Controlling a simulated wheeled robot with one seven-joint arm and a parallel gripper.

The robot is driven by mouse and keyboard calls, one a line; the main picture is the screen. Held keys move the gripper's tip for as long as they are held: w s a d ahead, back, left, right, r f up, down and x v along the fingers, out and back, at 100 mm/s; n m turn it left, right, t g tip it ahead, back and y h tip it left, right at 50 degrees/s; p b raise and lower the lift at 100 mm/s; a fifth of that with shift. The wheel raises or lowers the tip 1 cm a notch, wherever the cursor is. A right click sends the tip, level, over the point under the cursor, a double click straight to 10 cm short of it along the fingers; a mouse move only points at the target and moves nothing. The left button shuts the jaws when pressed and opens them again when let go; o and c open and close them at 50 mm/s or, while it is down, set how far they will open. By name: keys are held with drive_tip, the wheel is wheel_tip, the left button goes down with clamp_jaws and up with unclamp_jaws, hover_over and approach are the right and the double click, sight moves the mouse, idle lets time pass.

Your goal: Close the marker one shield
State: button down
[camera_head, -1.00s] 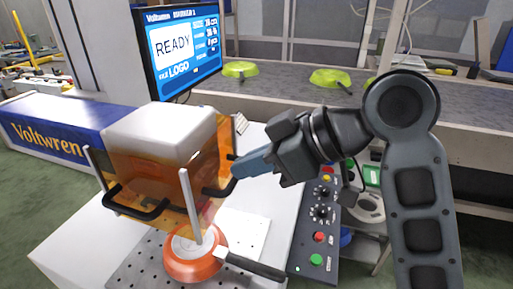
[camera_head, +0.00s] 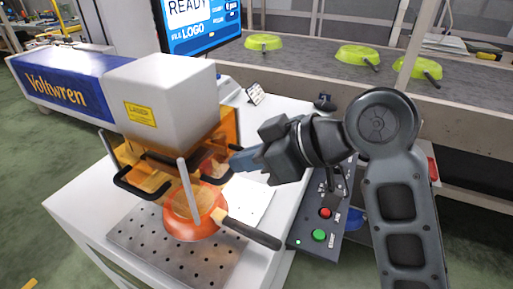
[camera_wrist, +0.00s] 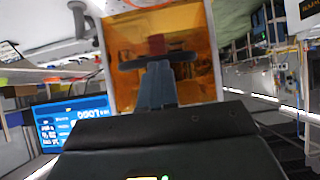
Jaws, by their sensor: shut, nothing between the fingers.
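The marker one shield is a see-through orange cover (camera_head: 229,126) with black bar handles, below the white laser head (camera_head: 165,100). Its lower part hangs around the back of the orange-red pan (camera_head: 181,228); whether it touches the plate I cannot tell. The pan sits on the perforated plate (camera_head: 135,238), its dark handle pointing lower right. My gripper (camera_head: 237,161) is shut and empty, its tips at the shield's right-hand handle. In the wrist view my fingers (camera_wrist: 157,84) point at the black handle bar (camera_wrist: 150,61), with the orange panel (camera_wrist: 190,45) behind; contact is unclear.
A control panel (camera_head: 322,222) with red and green buttons stands right of the white table. The monitor (camera_head: 203,22) reads READY. Several green pans (camera_head: 356,55) lie on the conveyor (camera_head: 300,70) behind. The blue Voltwren housing (camera_head: 60,85) extends left.

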wheel_tip(320, 180, down, 6)
drive_tip(key=b, duration=0.2)
drive_tip(key=shift+a+f, duration=0.1)
drive_tip(key=shift+f, duration=0.05)
